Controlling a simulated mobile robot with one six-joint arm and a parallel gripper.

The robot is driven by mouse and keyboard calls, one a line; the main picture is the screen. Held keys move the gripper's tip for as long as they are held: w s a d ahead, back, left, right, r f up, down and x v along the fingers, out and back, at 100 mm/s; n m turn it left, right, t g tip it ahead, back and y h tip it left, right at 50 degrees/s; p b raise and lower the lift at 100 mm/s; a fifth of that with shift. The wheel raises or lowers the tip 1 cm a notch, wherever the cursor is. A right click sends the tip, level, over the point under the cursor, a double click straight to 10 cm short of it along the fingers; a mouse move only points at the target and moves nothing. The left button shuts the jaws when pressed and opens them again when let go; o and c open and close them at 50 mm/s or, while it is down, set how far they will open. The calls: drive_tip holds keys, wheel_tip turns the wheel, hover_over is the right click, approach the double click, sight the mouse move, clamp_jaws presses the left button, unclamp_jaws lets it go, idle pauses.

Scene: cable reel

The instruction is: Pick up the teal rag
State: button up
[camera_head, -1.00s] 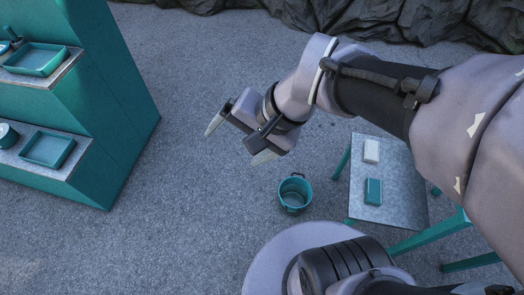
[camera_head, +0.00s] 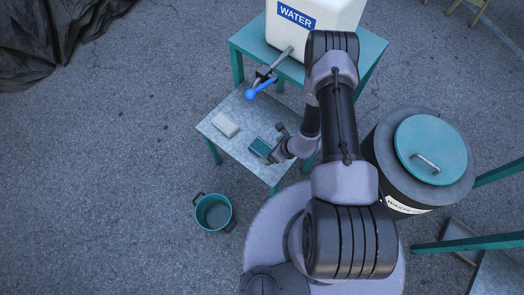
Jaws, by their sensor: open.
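The teal rag (camera_head: 260,147) looks like a small folded rectangle. It lies on a low grey-topped table (camera_head: 233,101), near the table's front edge. My gripper (camera_head: 277,142) is open just to the right of the rag, low over the tabletop. Its jaws are small and partly hidden by my wrist, so I cannot tell whether they touch the rag.
A pale folded cloth (camera_head: 225,124) lies left of the rag. A blue-handled tap (camera_head: 255,91) from the white water container (camera_head: 310,25) reaches over the table. A teal bucket (camera_head: 214,212) stands on the ground. A lidded waste bin (camera_head: 431,149) stands to the right.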

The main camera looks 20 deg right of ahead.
sight(264, 150)
drive_tip(key=x, duration=0.3)
drive_tip(key=shift+b, duration=0.35)
drive_tip(key=b+x, duration=0.1)
drive_tip(key=x, duration=0.2)
drive_tip(key=b+x, duration=0.1)
drive_tip(key=shift+w+d+f+b, duration=0.2)
drive_tip(key=shift+w+f+b, duration=0.1)
drive_tip(key=shift+w, duration=0.05)
drive_tip(key=shift+w+a+f, duration=0.15)
drive_tip(key=shift+w+f, duration=0.05)
drive_tip(key=shift+f, duration=0.05)
drive_tip(key=shift+r, duration=0.1)
drive_tip(key=shift+f+b, duration=0.25)
drive_tip(key=shift+b, duration=0.05)
drive_tip(key=shift+c, duration=0.4)
drive_tip(key=c, duration=1.4)
drive_tip(key=shift+r, duration=0.15)
